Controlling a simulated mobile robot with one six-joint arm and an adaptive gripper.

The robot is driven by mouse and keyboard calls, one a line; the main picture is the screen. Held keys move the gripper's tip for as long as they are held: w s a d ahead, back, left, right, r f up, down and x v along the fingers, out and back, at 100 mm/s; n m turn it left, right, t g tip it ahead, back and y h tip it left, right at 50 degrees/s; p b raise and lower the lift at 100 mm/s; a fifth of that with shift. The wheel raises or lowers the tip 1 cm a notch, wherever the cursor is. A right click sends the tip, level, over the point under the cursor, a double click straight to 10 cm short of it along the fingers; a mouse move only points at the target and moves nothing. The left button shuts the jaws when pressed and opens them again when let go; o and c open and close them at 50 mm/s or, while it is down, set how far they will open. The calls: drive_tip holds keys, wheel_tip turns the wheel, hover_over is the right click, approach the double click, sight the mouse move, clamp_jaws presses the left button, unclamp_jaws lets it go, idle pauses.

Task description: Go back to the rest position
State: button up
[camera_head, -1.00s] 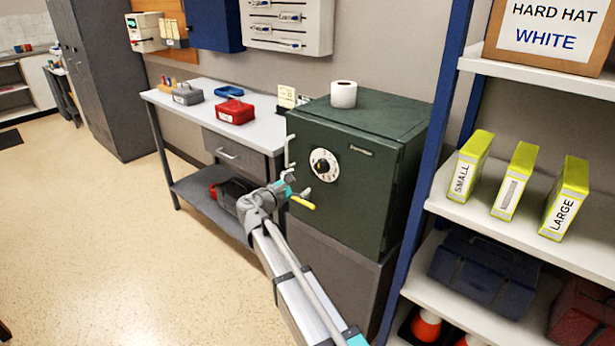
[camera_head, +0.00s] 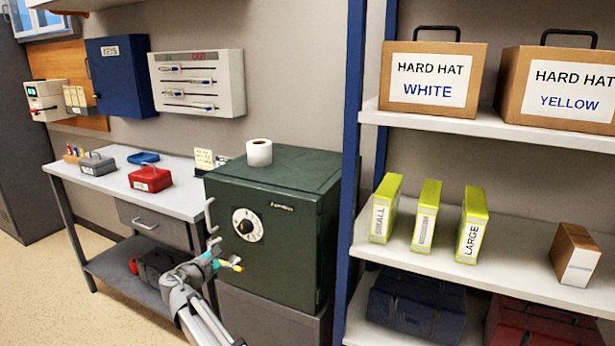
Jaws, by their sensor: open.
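My gripper (camera_head: 213,229) is at the lower middle left of the head view, at the end of my arm, which rises from the bottom edge. Its grey fingers are apart and I see nothing between them. It shows in front of the left edge of the dark green safe (camera_head: 283,245); I cannot tell how much space lies between them. A small yellow-ended part shows beside the teal piece at my wrist, and I cannot tell what it belongs to. The safe's door is shut, with a round dial on it.
A paper roll (camera_head: 259,152) stands on the safe. Left is a workbench (camera_head: 185,195) with a red box (camera_head: 150,178) and a grey box (camera_head: 97,164). Right, blue-framed shelving (camera_head: 505,238) holds yellow-green boxes and cardboard hard-hat boxes. Open floor (camera_head: 40,300) shows at lower left.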

drive_tip(key=s+d+f+m+g, duration=0.1)
drive_tip(key=d+f+m+g, duration=0.25)
drive_tip(key=d, duration=0.65)
drive_tip(key=s+d+f+m+g, duration=0.1)
drive_tip(key=d+f+m+g, duration=0.25)
drive_tip(key=d, duration=0.55)
drive_tip(key=s+d+f+m+g, duration=0.15)
drive_tip(key=d+f+m, duration=0.3)
drive_tip(key=d, duration=0.55)
drive_tip(key=s+d+f+m+g+y, duration=0.35)
drive_tip(key=s+d+m, duration=0.25)
drive_tip(key=s+d, duration=0.25)
drive_tip(key=s+d+f+m+g+y, duration=0.3)
drive_tip(key=s+d+m+g+y, duration=0.1)
drive_tip(key=s+d+m, duration=0.4)
wheel_tip(320, 180, up, 19)
drive_tip(key=a+n+p, duration=0.1)
drive_tip(key=p, duration=1.7)
drive_tip(key=shift+s+a, duration=0.15)
drive_tip(key=shift+s, duration=0.1)
drive_tip(key=shift+f+n, duration=0.1)
drive_tip(key=shift+n, duration=0.15)
